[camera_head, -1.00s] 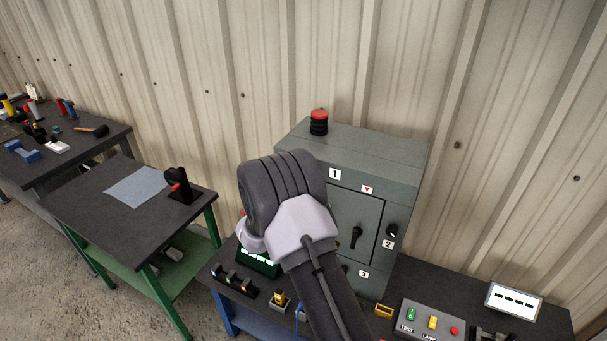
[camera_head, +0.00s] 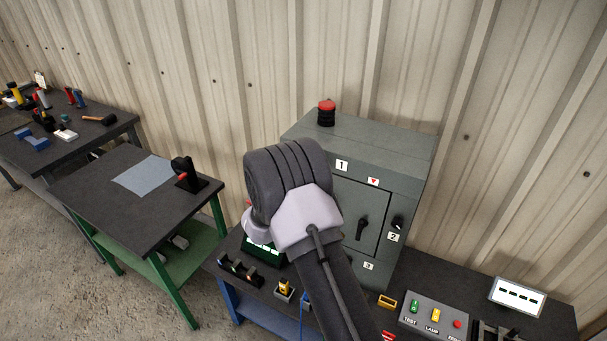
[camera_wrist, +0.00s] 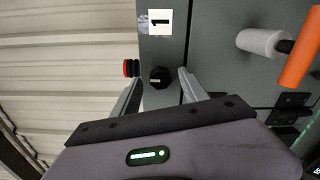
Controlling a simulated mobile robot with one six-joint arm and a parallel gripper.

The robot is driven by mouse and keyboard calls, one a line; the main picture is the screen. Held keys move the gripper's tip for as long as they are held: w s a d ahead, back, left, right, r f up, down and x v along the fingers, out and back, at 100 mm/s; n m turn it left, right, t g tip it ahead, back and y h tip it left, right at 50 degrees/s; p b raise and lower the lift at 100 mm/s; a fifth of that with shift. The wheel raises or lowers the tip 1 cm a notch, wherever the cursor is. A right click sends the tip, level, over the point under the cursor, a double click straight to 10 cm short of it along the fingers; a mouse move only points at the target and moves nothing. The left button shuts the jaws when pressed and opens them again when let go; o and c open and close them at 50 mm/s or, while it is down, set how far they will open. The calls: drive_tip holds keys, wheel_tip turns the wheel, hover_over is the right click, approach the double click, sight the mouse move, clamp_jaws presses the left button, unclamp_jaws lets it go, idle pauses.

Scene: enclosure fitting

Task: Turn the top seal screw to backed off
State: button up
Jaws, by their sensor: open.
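The grey enclosure (camera_head: 400,165) stands on the dark bench, partly hidden by my arm in the head view. In the wrist view a small round black knob (camera_wrist: 159,77), which looks like the top seal screw, sits on the grey face beside the label 1 (camera_wrist: 159,22). My gripper (camera_wrist: 160,84) is open, with one finger on each side of the knob in the picture. I cannot tell whether either finger touches it. In the head view the fingers and this knob are hidden behind my wrist.
A red and black beacon (camera_head: 326,112) stands on the enclosure's top. A black handle (camera_head: 362,227) and a knob (camera_head: 397,223) by label 2 are on its front. An orange bar (camera_wrist: 300,52) and a white cylinder (camera_wrist: 262,42) show at the right of the wrist view. A control box (camera_head: 432,316) sits front right.

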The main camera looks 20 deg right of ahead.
drive_tip(key=v, duration=1.7)
